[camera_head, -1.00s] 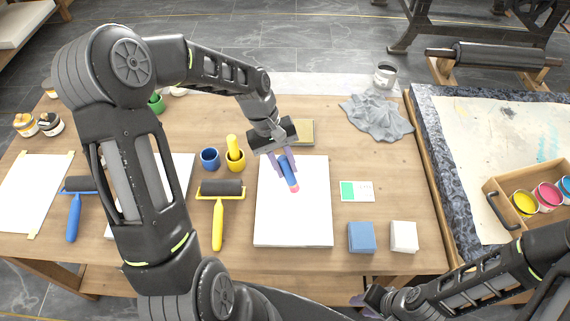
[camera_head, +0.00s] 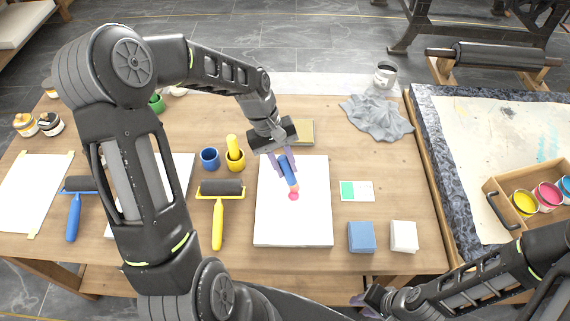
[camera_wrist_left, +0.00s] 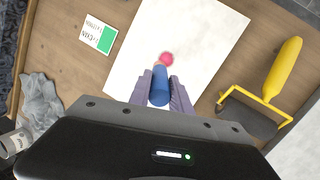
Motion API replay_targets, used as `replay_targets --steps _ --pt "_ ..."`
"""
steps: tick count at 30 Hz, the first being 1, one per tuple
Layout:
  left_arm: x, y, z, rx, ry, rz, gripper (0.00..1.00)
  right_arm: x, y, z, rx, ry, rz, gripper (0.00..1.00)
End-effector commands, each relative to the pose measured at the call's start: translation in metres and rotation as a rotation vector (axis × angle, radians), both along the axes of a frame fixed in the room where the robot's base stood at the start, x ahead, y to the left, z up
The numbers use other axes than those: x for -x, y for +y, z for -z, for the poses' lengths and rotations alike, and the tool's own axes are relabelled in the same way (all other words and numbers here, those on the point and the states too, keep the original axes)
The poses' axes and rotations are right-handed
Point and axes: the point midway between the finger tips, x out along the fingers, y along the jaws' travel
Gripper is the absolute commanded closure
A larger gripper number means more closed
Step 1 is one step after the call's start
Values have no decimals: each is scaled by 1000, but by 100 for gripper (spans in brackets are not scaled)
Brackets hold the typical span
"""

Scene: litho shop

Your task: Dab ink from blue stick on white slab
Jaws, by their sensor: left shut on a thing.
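The white slab (camera_head: 275,225) lies flat on the wooden table; it also shows in the left wrist view (camera_wrist_left: 205,35). My left gripper (camera_head: 284,159) is shut on the blue stick (camera_head: 288,175), which is tilted with its lower end over the slab's middle. In the left wrist view the blue stick (camera_wrist_left: 160,88) sits between the purple fingers.
A yellow-handled roller (camera_head: 218,225) lies left of the slab. Blue (camera_head: 209,159) and yellow (camera_head: 235,163) cups stand behind it. A green-white card (camera_head: 357,191), a blue block (camera_head: 361,237) and a white block (camera_head: 403,236) are to the right. A grey cloth (camera_head: 377,118) lies behind.

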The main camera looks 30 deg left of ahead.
Motion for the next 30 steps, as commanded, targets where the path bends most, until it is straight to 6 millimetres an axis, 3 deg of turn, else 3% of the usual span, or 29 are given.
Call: replay_targets --steps 8,30 --pt "1 0 -3 0 3 0 100 0 0 -4 0 0 0 67" --pt "0 0 -67 0 0 0 100 0 0 -50 0 0 0 67"
